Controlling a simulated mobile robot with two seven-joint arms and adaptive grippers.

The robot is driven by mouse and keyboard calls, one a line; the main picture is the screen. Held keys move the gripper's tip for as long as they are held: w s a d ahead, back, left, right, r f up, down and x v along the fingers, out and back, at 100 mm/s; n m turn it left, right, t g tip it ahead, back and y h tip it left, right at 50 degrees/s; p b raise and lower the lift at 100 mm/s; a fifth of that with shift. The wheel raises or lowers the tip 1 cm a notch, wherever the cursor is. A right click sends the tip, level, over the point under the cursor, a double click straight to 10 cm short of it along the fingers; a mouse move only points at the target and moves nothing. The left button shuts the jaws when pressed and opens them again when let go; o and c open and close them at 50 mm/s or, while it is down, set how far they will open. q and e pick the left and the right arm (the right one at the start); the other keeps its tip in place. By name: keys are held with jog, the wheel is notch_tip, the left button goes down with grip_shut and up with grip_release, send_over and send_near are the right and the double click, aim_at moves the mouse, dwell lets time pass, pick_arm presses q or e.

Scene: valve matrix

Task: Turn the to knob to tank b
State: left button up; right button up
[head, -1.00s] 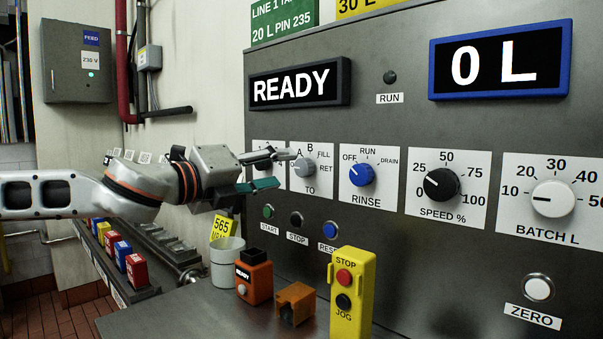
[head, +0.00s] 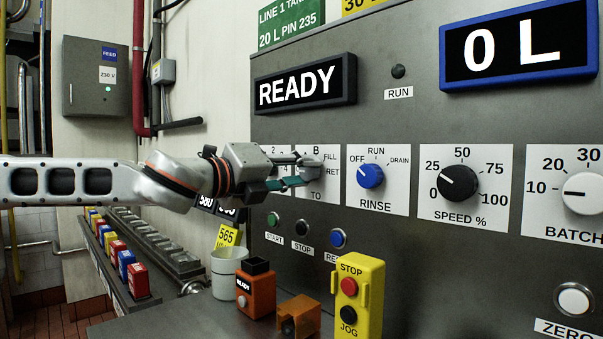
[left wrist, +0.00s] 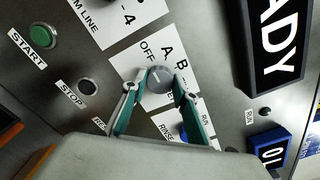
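The grey TO knob (head: 311,168) sits on a white plate on the panel, left of the blue RINSE knob. It also shows in the left wrist view (left wrist: 160,79), with the labels OFF, A and B near it. A pale mark shows on its face; which label it points to is hard to tell. My left gripper (head: 300,170) is at the knob, hiding part of its plate in the head view. In the left wrist view its green-padded fingers (left wrist: 159,84) stand on either side of the knob, with small gaps visible. My right gripper is not in view.
The blue RINSE knob (head: 370,176) and black SPEED knob (head: 458,182) lie to the right. START, STOP and blue buttons (head: 337,238) are below. A white cup (head: 227,272), orange blocks (head: 257,290) and a yellow STOP/JOG box (head: 358,297) stand on the shelf.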

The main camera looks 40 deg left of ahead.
pick_arm(q)
jog(key=shift+s+r+m+p, duration=0.15)
jog(key=shift+m+p, duration=0.4)
jog(key=shift+m, duration=0.65)
jog(key=m, duration=0.2)
jog(key=shift+m+p, duration=0.3)
jog(key=shift+p, duration=0.1)
jog(key=m, duration=0.2)
jog(key=shift+m, duration=0.4)
jog(key=shift+m+p, duration=0.35)
jog(key=shift+m, duration=0.55)
jog(key=m, duration=0.5)
jog(key=shift+f+m, duration=0.25)
jog(key=shift+m, duration=1.15)
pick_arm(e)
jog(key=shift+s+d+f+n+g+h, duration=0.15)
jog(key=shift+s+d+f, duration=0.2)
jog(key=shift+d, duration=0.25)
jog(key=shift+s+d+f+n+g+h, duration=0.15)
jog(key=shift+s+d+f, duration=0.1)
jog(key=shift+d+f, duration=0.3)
pick_arm(q)
jog(key=shift+m, duration=0.3)
